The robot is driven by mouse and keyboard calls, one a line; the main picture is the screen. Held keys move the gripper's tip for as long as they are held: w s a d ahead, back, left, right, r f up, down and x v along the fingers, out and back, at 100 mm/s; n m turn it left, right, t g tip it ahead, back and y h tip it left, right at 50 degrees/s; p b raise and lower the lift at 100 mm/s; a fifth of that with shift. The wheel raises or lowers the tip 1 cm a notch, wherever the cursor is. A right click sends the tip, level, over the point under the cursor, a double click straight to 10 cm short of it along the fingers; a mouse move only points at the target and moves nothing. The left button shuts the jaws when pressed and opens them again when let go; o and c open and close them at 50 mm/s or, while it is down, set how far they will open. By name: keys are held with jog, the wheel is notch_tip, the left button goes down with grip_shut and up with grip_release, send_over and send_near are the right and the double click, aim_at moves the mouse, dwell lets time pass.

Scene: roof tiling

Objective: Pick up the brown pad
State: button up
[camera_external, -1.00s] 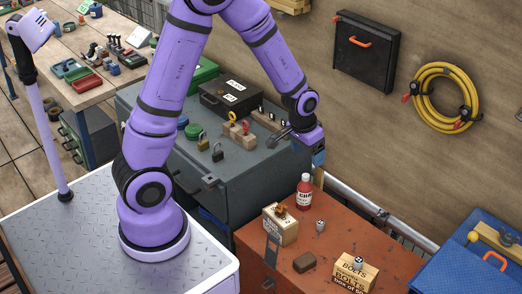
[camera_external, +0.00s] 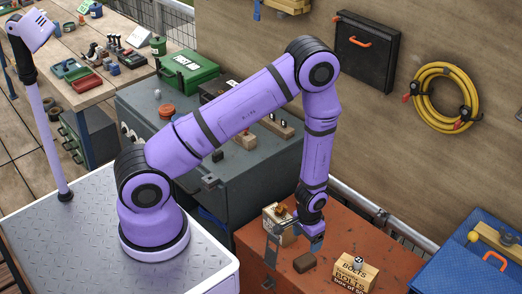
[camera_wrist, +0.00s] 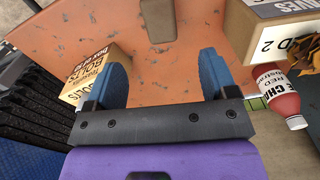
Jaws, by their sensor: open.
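The brown pad (camera_external: 304,262) is a small dark brown block lying on the rusty red top (camera_external: 333,231). In the wrist view the pad (camera_wrist: 158,20) shows at the top edge, partly cut off, ahead of the gap between my fingers. My gripper (camera_external: 314,246) hangs just above and slightly behind the pad in the external view. Its blue fingers (camera_wrist: 163,75) are apart, with nothing between them.
A bolts box (camera_external: 355,271) with a small item on top stands right of the pad. Another box (camera_external: 279,222) stands to its upper left, close to my gripper. The wrist view shows a red bottle (camera_wrist: 280,98) at the right. Bare red surface lies around the pad.

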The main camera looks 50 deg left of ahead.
aim_at(305, 259)
jog(key=shift+w+f, duration=0.1)
jog(key=shift+f, duration=5.3)
jog(key=c, duration=1)
